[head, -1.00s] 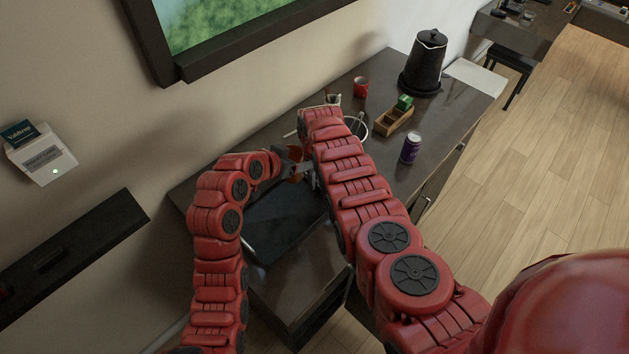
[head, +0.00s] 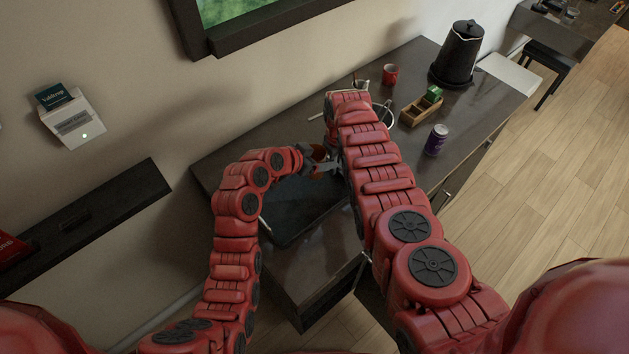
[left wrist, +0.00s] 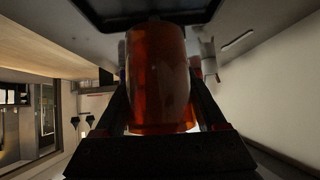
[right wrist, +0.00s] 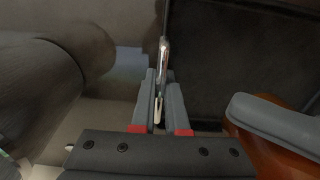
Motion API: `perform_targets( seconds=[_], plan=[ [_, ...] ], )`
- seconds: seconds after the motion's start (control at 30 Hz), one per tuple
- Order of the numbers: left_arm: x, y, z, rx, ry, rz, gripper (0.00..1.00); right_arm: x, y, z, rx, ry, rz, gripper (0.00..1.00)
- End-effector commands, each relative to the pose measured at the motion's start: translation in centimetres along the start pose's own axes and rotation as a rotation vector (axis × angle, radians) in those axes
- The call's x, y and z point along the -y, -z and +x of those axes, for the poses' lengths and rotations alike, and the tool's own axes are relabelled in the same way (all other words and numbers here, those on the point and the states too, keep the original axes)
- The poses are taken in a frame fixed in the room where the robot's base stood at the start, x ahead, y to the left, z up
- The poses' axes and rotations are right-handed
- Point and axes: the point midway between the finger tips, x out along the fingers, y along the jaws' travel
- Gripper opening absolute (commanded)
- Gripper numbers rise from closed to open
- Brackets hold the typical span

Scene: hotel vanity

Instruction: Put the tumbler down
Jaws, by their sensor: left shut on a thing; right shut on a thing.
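The tumbler (left wrist: 158,80) is translucent orange-brown and fills the middle of the left wrist view. My left gripper (head: 318,167) is shut on it, with one finger on each side. In the head view the tumbler (head: 319,153) shows small, partly covered by the gripper, above the far end of a dark tray (head: 300,215). My right gripper (right wrist: 160,105) is shut on a thin silvery piece (right wrist: 163,60), perhaps a utensil handle. The tumbler (right wrist: 272,155) also shows beside it in the right wrist view. My right arm hides the right gripper in the head view.
On the dark counter stand a red mug (head: 390,75), a wooden box (head: 420,108) with a green item, a purple can (head: 436,140) and a black kettle (head: 458,55). A white ring-like rim (head: 388,115) shows beside my right arm.

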Motion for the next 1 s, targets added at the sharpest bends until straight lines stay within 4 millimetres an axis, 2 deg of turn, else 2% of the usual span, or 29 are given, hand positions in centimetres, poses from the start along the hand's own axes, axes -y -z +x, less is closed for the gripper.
perform_targets(
  seconds=[0.1, 0.37, 0.53, 0.9, 0.93, 1.0],
  plan=[
    [-0.1, -1.8, 1.4, 0.001, 0.000, -0.001, 0.04, 0.0, 0.0, 0.0, 0.000, 0.000, 0.000, 0.00],
    [-0.1, -3.8, 2.9, 0.000, 0.001, -0.001, 0.04, 0.0, 0.0, 0.0, 0.000, 0.000, 0.000, 0.00],
    [-0.1, -5.9, 4.5, 0.001, 0.001, -0.001, 0.04, 0.0, 0.0, 0.0, 0.000, 0.000, 0.000, 0.00],
    [-0.1, -6.3, 4.8, -0.001, 0.002, 0.001, 0.04, 0.0, 0.0, 0.0, 0.000, 0.000, 0.000, 0.00],
    [-0.1, -6.3, 4.9, -0.001, 0.002, 0.001, 0.75, 0.0, 0.0, 0.0, 0.000, 0.000, 0.000, 0.00],
    [-0.1, -6.3, 4.9, -0.001, 0.002, 0.001, 0.87, 0.0, 0.0, 0.0, 0.000, 0.000, 0.000, 0.00]
  ],
)
